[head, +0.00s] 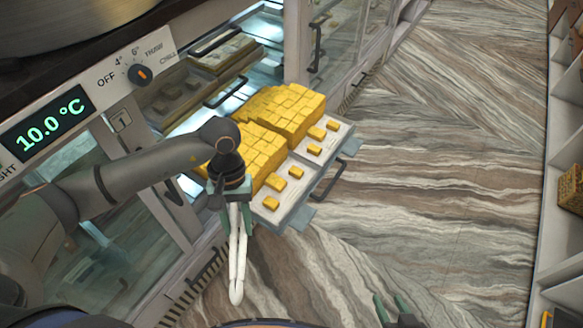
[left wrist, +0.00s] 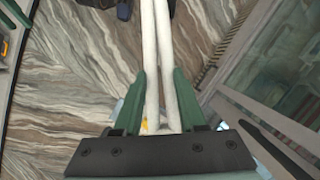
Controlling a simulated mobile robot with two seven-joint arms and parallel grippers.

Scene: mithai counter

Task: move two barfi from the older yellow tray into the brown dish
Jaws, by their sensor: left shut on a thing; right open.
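My left gripper (head: 233,200) is shut on white tongs (head: 238,262), which hang downward with their arms close together. In the left wrist view, the tongs (left wrist: 154,50) run up from between the green fingers (left wrist: 160,100). The tongs' tips hold no visible barfi. Yellow barfi (head: 285,105) are stacked in blocks on pulled-out pale trays (head: 296,212), with several loose pieces (head: 283,179) along the front. I cannot tell which tray is the older one. My right gripper (head: 391,309) is open and empty at the bottom edge. No brown dish can be made out.
The trays stick out of a glass-doored display counter (head: 120,245) with a temperature panel reading 10.0 °C (head: 45,125). Another tray (head: 225,52) lies further back. Marbled floor (head: 430,170) is open in the middle. White shelving (head: 553,200) stands at the right edge.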

